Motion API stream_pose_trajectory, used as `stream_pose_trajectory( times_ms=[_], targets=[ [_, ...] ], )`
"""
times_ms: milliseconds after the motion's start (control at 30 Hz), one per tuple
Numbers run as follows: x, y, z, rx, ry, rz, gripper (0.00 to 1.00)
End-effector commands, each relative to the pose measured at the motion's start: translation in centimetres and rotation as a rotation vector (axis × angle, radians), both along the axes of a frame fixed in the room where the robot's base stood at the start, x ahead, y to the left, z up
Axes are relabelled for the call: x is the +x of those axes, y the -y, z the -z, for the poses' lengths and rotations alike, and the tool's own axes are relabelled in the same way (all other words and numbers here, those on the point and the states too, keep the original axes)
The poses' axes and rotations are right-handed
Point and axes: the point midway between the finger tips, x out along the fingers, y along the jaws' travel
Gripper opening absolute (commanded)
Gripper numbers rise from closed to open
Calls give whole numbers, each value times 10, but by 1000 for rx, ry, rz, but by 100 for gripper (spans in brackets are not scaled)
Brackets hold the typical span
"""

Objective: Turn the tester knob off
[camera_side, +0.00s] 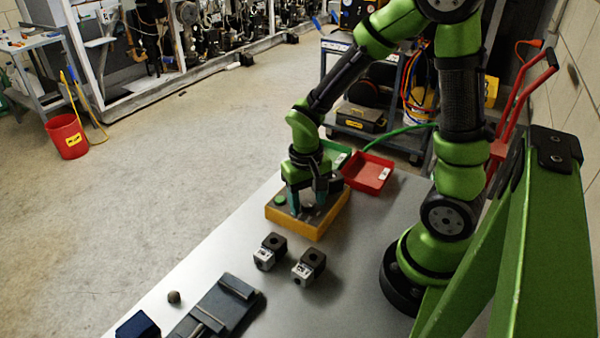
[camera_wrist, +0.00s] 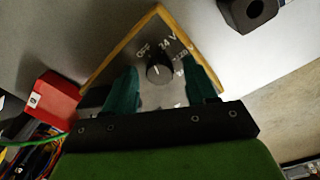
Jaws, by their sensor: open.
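The tester is an orange-yellow box (camera_side: 292,226) with a grey top, near the far end of the table. My gripper (camera_side: 307,203) is pointed down at the tester top. In the wrist view its green fingers (camera_wrist: 160,72) are open, one on each side of the knob, with visible gaps.
A red tray (camera_side: 368,174) and a green tray (camera_side: 336,152) lie behind the tester. Two black-and-silver blocks (camera_side: 269,252) (camera_side: 308,267) stand in front. A dark fixture (camera_side: 220,307), a small brown ball (camera_side: 174,297) and a blue box (camera_side: 138,328) are nearer the front.

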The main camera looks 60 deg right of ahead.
Motion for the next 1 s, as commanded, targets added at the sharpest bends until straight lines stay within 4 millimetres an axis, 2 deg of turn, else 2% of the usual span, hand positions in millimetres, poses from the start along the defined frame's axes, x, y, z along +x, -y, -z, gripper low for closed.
stream_pose_trajectory(
  times_ms=[167, 533, 667, 1000],
  targets=[
    [0, 0, 0, 0, 0, 0, 56],
    [0, 0, 0, 0, 0, 0, 1],
    [0, 0, 0, 0, 0, -24, 1],
    [0, 0, -1, -1, 1, -338, 1]
  ],
)
